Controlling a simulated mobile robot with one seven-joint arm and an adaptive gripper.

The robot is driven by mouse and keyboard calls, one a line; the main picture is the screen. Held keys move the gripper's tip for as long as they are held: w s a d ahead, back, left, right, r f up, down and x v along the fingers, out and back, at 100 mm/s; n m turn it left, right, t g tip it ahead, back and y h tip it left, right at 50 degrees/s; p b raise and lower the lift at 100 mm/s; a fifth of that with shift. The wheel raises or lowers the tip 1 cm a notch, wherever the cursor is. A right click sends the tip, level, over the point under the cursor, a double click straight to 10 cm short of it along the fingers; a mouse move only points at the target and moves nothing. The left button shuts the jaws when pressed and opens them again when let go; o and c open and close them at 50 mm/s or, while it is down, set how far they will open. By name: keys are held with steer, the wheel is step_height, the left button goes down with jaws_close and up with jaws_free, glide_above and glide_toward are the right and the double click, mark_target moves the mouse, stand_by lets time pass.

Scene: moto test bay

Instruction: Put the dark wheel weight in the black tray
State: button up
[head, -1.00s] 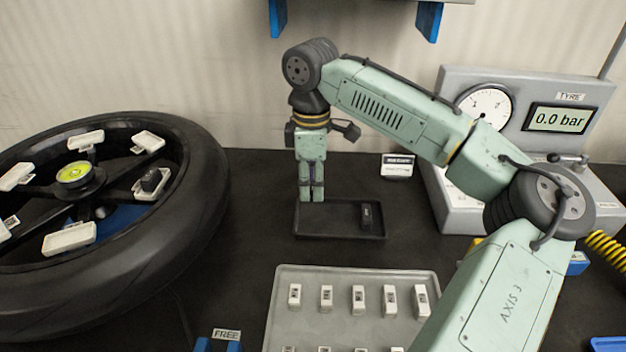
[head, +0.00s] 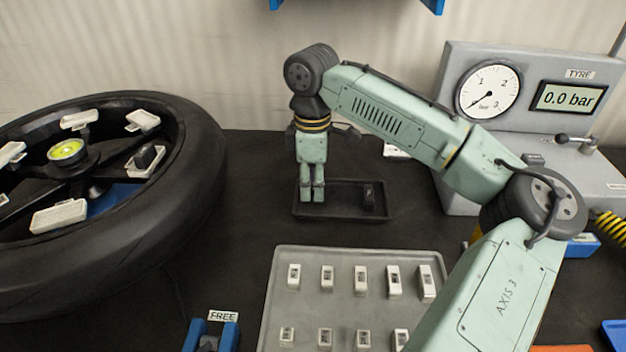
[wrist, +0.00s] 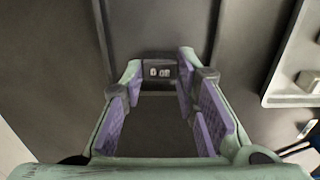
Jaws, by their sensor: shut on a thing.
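The black tray (head: 341,213) lies on the dark bench behind the grey tray. My gripper (head: 312,196) points down over the left part of the black tray. Its fingers are shut on a dark wheel weight, a small dark block with pale marks that shows between the fingertips in the wrist view (wrist: 160,72). In the head view the fingers hide it. I cannot tell whether it touches the tray floor.
A grey tray (head: 270,300) with several pale weights is in front. A large wheel (head: 190,215) at left carries pale pieces and one dark block (head: 146,157). A tyre gauge unit (head: 463,190) stands at right, and a blue stand (head: 228,338) marked FREE at front.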

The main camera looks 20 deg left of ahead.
steer(key=o, duration=1)
steer(key=shift+r, duration=0.15)
steer(key=shift+r+p, duration=3.4)
steer(key=shift+p, duration=0.2)
steer(key=shift+s+f, duration=0.1)
